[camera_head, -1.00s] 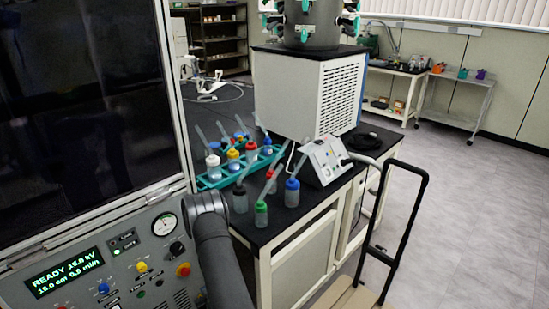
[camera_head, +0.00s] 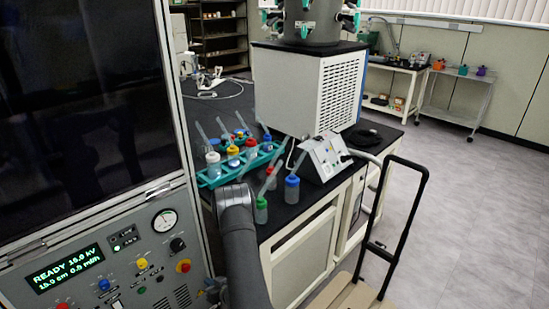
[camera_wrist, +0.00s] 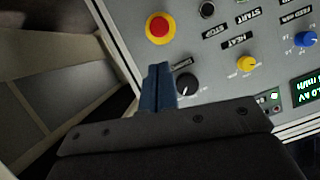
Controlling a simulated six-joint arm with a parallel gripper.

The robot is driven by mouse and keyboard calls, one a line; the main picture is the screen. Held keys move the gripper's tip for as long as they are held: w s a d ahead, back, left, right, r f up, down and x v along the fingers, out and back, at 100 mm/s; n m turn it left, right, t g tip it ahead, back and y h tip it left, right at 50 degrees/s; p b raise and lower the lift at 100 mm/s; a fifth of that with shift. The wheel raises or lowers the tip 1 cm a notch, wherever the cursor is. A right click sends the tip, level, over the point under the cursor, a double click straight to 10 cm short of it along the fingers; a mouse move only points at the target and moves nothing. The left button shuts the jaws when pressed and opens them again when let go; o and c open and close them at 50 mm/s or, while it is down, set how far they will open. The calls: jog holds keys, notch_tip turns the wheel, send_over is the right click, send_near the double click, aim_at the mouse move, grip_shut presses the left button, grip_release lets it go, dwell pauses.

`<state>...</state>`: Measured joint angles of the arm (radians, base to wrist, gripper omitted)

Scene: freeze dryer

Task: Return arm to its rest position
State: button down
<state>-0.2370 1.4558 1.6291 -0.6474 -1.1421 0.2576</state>
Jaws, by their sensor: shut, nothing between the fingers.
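My gripper (camera_wrist: 158,72) shows in the wrist view with its two blue fingers pressed together and nothing between them. It points towards the grey control panel (camera_wrist: 215,95), close to the black knob (camera_wrist: 187,84) and below the red button (camera_wrist: 160,28). I cannot tell the exact gap to the panel. In the head view my dark arm rises from the bottom edge, right of the panel, with its upper joint in front of the bench's front left corner. The gripper is hard to make out there.
A black-topped bench (camera_head: 300,205) carries a teal rack (camera_head: 208,181), several capped bottles and a white control box (camera_head: 325,157). A large white vented unit (camera_head: 285,92) stands behind. A black-handled cart (camera_head: 410,215) stands to the right. The floor (camera_head: 470,220) beyond it is open.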

jog(key=x, duration=0.9)
jog(key=shift+w+a, duration=0.15)
jog(key=shift+w, duration=0.1)
